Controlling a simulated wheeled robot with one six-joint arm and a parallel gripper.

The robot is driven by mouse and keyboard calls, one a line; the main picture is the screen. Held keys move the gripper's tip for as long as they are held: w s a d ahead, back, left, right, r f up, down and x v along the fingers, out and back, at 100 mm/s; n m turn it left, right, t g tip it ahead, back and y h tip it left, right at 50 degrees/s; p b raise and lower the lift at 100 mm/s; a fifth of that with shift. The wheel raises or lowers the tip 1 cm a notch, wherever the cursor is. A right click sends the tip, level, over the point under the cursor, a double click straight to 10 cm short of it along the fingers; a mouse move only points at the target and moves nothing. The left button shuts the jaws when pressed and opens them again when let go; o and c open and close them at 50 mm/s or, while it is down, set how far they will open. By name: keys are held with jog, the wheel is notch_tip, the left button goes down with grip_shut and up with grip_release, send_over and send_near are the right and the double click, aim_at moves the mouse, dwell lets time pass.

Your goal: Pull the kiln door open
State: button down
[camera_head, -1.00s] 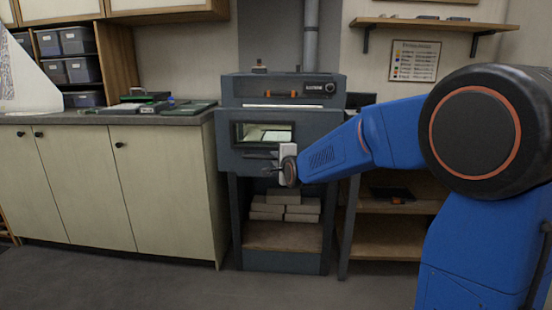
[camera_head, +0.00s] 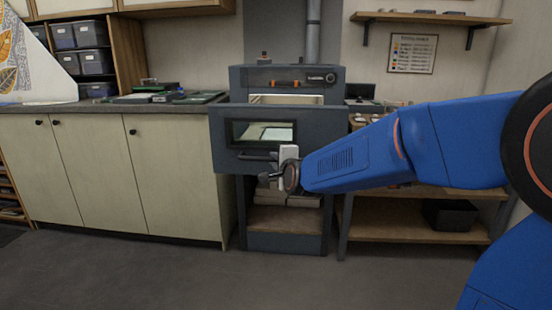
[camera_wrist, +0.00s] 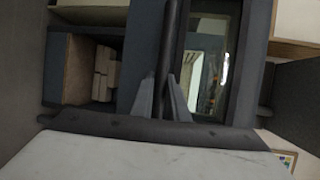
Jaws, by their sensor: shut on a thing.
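The kiln (camera_head: 295,77) is a dark grey box on a stand at the back wall, with a pipe above it. Its door (camera_head: 225,126) has a glass window (camera_head: 264,132) and stands out from the kiln body, with a light gap showing above its top edge. My gripper (camera_head: 268,178) is at the lower middle of the door, shut on the dark bar handle. In the wrist view the two fingers (camera_wrist: 160,100) close around the handle (camera_wrist: 174,42), which runs upright in that picture. The door's window (camera_wrist: 208,65) shows to its right.
A pale cabinet with a worktop (camera_head: 190,106) stands left of the kiln, near the door's left edge. A wooden shelf unit (camera_head: 410,216) stands to the right, behind my arm. Bricks (camera_wrist: 104,72) lie under the kiln. The grey floor in front is clear.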

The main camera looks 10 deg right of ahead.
jog(key=shift+s+f, duration=0.1)
jog(key=c, duration=1.7)
grip_release()
jog(key=shift+s, duration=0.1)
jog(key=s+r, duration=0.1)
jog(key=s, duration=0.4)
jog(key=s+d+r, duration=0.1)
jog(key=s, duration=0.5)
jog(key=s+r, duration=0.1)
jog(key=s, duration=0.4)
jog(key=shift+s+d+r, duration=0.1)
jog(key=shift+s+d, duration=0.1)
jog(key=shift+s, duration=0.2)
